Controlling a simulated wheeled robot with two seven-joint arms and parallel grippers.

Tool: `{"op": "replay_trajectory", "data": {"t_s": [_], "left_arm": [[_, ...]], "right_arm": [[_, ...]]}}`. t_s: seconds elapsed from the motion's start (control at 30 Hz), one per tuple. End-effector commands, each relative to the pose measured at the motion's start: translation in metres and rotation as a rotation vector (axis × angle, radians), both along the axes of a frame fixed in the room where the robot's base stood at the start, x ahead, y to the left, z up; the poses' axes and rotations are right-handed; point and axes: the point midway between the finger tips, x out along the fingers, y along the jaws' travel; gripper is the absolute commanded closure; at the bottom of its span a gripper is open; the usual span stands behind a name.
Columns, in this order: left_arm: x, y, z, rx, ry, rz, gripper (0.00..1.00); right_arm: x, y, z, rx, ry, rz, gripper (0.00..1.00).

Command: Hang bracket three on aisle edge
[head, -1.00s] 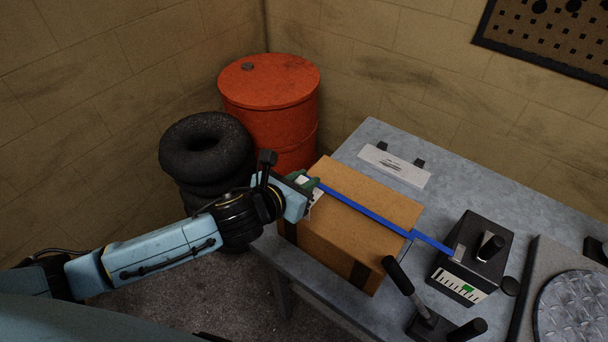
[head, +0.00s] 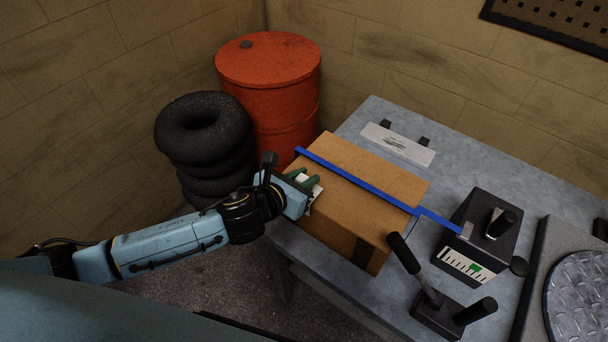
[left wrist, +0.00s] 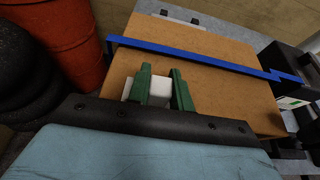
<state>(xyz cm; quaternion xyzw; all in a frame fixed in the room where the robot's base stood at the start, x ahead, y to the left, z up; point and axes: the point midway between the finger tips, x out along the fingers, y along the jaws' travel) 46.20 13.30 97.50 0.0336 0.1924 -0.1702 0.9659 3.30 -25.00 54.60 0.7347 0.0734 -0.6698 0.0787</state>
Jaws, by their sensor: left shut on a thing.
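My left gripper (head: 306,184) has green fingers shut on a small white piece (head: 312,196) at the left edge of the cardboard box (head: 355,208). The left wrist view shows this white piece (left wrist: 160,88) between the green fingers (left wrist: 161,84), above or against the box top (left wrist: 220,86). I cannot tell whether it touches the box, and most of its shape is hidden, so I cannot tell if it is bracket three. A blue strip (head: 365,185) runs across the box top behind the gripper, apart from the fingers. My right gripper is not in view.
The box stands on a grey metal table (head: 380,112). Right of it are a black gauge box (head: 478,235) and a black lever device (head: 437,305). A white plate with black tabs (head: 398,144) lies behind. A red drum (head: 268,85) and stacked tyres (head: 205,135) stand left.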

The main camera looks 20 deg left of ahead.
Motion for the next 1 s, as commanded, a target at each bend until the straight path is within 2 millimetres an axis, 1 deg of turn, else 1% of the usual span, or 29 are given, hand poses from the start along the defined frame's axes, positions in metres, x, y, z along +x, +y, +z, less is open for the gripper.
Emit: {"op": "replay_trajectory", "data": {"t_s": [0.4, 0.77, 0.8, 0.97, 1.0], "left_arm": [[0.0000, -0.0002, -0.0007, 0.000, 0.000, -0.001, 1.00], [-0.0001, -0.0002, -0.0057, 0.000, 0.000, -0.001, 1.00], [0.0000, -0.0003, -0.0055, 0.000, 0.000, -0.001, 0.75], [-0.0001, -0.0003, -0.0052, 0.000, 0.000, -0.001, 0.54], [-0.0001, -0.0002, -0.0052, 0.000, 0.000, -0.001, 0.53]], "right_arm": [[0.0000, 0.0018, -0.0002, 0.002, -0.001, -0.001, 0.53], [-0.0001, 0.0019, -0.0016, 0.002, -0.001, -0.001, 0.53], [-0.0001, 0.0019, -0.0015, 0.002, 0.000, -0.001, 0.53], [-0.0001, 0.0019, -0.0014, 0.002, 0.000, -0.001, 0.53], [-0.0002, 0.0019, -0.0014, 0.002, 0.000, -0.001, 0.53]]}}
